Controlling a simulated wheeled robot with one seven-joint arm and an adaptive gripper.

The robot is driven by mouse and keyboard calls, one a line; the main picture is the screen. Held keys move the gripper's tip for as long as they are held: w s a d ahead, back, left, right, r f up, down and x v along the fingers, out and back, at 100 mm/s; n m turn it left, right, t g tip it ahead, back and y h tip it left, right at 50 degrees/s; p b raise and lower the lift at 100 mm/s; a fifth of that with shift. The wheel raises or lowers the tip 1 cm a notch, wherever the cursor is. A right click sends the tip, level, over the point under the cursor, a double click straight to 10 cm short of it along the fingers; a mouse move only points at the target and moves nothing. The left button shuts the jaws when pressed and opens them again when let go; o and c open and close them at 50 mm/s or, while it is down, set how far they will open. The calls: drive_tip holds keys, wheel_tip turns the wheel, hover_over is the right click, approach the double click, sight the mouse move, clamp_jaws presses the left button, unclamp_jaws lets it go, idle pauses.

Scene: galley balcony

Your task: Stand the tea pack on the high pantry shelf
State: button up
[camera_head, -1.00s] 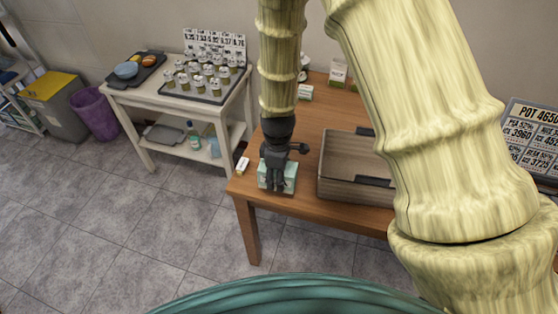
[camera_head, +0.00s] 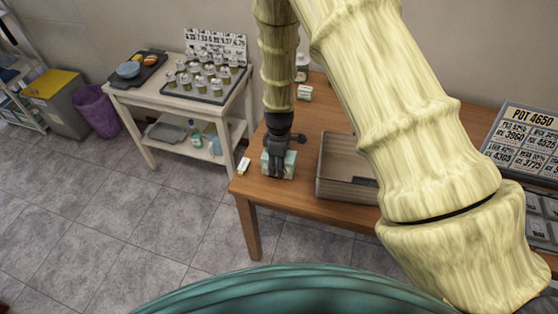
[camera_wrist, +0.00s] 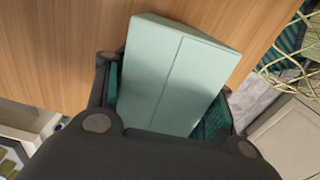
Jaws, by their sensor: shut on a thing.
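My gripper (camera_head: 279,158) is at the left front part of the wooden table in the head view, pointing down. It is shut on a pale mint-green box, the tea pack (camera_head: 289,164). In the wrist view the pack (camera_wrist: 170,75) sits between the two fingers (camera_wrist: 165,110), with a seam along its face and wood behind it. I cannot tell whether the pack touches the table top. I cannot make out the high pantry shelf for certain in these views.
A wooden tray (camera_head: 330,190) stands right of my gripper on the table (camera_head: 310,120). A small white box (camera_head: 243,166) lies near the left edge. A white cart (camera_head: 150,101) with jars, a purple bin (camera_head: 97,112) and a grey bin (camera_head: 62,114) stand left. Floor in front is clear.

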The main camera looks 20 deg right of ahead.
drive_tip(key=shift+f, duration=0.3)
drive_tip(key=o, duration=1.1)
drive_tip(key=shift+d+r+b, duration=0.1)
drive_tip(key=shift+r+b, duration=1.3)
drive_tip(key=shift+r, duration=0.9)
drive_tip(key=shift+r+b, duration=0.55)
drive_tip(key=shift+r, duration=2.6)
